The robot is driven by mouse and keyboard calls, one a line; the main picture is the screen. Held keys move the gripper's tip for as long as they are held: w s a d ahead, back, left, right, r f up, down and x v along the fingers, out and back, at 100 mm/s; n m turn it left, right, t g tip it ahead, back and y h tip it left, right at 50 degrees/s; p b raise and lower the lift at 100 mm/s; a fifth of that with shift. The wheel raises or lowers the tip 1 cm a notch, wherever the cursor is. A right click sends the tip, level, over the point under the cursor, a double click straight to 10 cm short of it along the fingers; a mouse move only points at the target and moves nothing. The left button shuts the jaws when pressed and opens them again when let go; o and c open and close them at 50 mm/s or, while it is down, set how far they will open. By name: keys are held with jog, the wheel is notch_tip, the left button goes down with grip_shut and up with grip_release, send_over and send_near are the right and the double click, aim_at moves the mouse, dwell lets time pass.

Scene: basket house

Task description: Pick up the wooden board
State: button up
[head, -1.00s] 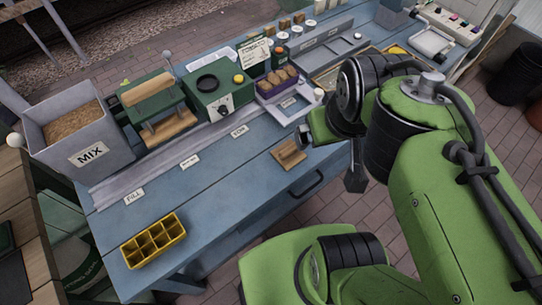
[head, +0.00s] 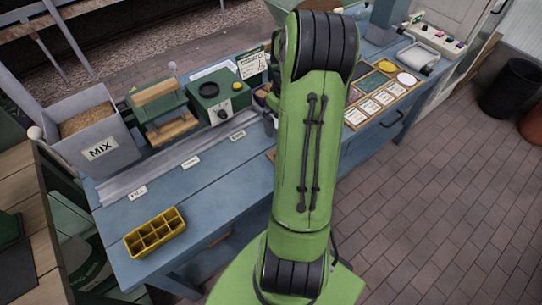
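The wooden board is almost wholly hidden behind my green arm. Only a thin brown sliver (head: 271,155), which seems to be its left edge, shows on the blue bench (head: 215,185) beside the arm. My arm rises through the middle of the head view and reaches over the bench. My gripper is hidden behind the arm, so its fingers and anything between them cannot be seen.
A yellow compartment tray (head: 155,235) sits at the bench's front left. Behind it are a grey MIX bin (head: 98,150), a green press (head: 160,108) and a green box (head: 218,103). A card tray (head: 385,90) lies right of my arm. The front left bench top is mostly clear.

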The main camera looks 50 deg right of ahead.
notch_tip(320, 180, down, 8)
jog(key=shift+f+b, duration=0.2)
jog(key=shift+b, duration=0.5)
jog(key=f, duration=0.3)
jog(key=f+b, duration=0.1)
jog(key=f, duration=0.1)
jog(key=shift+s, duration=0.25)
jog(key=shift+f, duration=0.4)
jog(key=c, duration=0.8)
notch_tip(320, 180, up, 10)
jog(key=shift+r+p, duration=0.1)
jog(key=shift+p, duration=0.85)
